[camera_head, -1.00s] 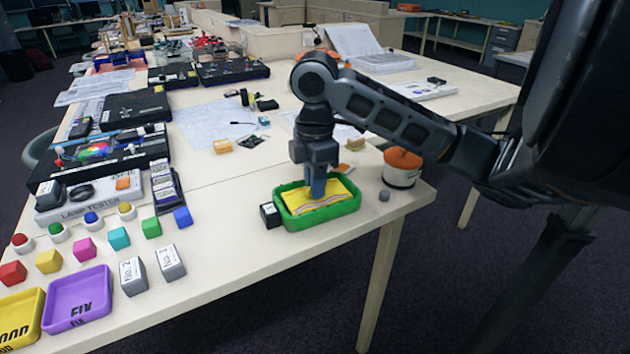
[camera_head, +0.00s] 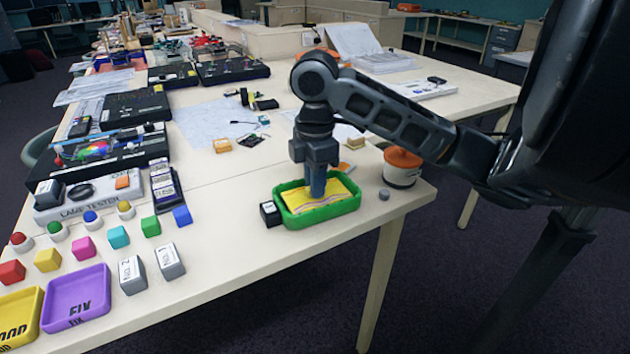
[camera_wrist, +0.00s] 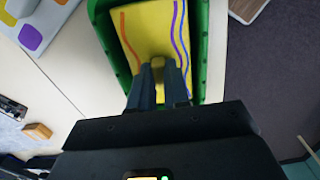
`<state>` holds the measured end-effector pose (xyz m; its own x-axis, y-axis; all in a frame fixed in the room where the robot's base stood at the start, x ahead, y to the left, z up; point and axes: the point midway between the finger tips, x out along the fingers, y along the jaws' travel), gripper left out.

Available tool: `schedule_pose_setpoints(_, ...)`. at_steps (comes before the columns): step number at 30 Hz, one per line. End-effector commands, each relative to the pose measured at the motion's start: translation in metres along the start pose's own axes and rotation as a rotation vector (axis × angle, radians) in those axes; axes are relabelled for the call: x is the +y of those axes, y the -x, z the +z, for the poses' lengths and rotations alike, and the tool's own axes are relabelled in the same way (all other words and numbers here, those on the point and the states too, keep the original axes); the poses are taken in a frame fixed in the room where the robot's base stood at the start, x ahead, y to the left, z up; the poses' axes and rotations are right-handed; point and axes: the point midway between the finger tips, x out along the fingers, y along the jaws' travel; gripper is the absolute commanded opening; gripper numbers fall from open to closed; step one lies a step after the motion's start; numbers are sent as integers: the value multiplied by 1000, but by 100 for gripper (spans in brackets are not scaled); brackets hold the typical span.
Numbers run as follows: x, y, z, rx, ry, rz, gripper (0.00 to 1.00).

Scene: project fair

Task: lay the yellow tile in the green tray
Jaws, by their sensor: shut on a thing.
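The yellow tile (camera_head: 341,189) is a flat piece with coloured wavy lines, which show in the wrist view (camera_wrist: 148,32). It sits within the walls of the green tray (camera_head: 325,215), near the table's front right edge. My gripper (camera_head: 318,194) points down over the tray. In the wrist view its fingers (camera_wrist: 159,88) are shut on a small yellow knob on the tile. The tray's green wall (camera_wrist: 216,50) runs along the tile's right side there. The fingers hide part of the tile, and I cannot tell if it touches the tray floor.
A small black-and-white block (camera_head: 269,213) stands just left of the tray. A purple tray (camera_head: 76,298), a yellow tray (camera_head: 20,318) and several coloured cubes are at left. The table between is clear.

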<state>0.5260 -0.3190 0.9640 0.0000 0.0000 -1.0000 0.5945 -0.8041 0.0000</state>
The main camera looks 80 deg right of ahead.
Motion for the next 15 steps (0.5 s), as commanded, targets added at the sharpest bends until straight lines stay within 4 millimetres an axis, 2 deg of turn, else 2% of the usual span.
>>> schedule_pose_setpoints(15,0,-8,0,0,0,0,0)
